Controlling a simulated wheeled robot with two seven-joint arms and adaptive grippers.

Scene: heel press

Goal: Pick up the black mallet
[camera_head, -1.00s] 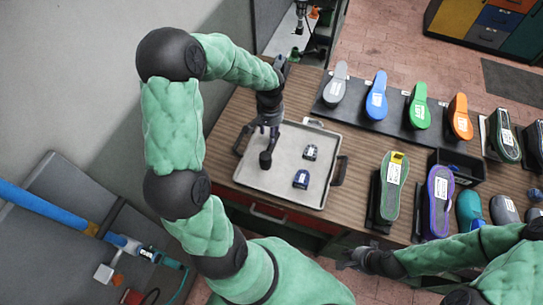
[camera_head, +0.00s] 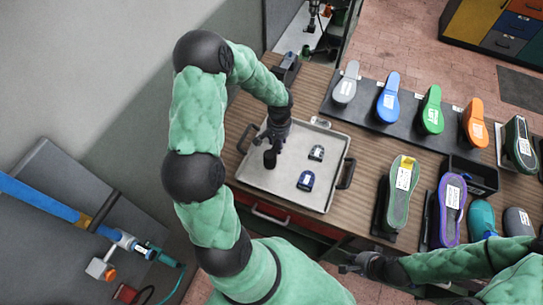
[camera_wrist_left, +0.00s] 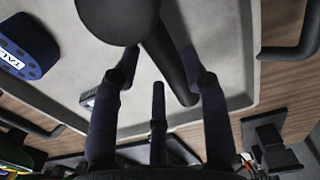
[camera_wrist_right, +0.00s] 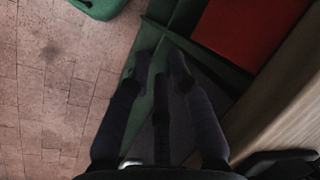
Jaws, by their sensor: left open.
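The black mallet (camera_head: 270,160) is in the metal tray (camera_head: 262,186) on the wooden table. In the left wrist view its thick round head (camera_wrist_left: 118,16) is at the top, and its dark handle (camera_wrist_left: 172,68) slants down between my fingers. My left gripper (camera_head: 276,139) is right over the mallet, open, with its fingers on both sides of the handle; I cannot tell whether one touches it. My right gripper (camera_head: 346,263) is off the table's front edge. In the right wrist view (camera_wrist_right: 160,68) its fingers are apart with nothing between them.
Two small dark blue labelled heel pieces (camera_head: 316,153) (camera_head: 305,181) lie in the tray, right of the mallet. The tray has black side handles (camera_head: 347,173). Several coloured shoe soles (camera_head: 388,98) stand on the table to the right. A blue-tubed device (camera_head: 45,200) is at the lower left.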

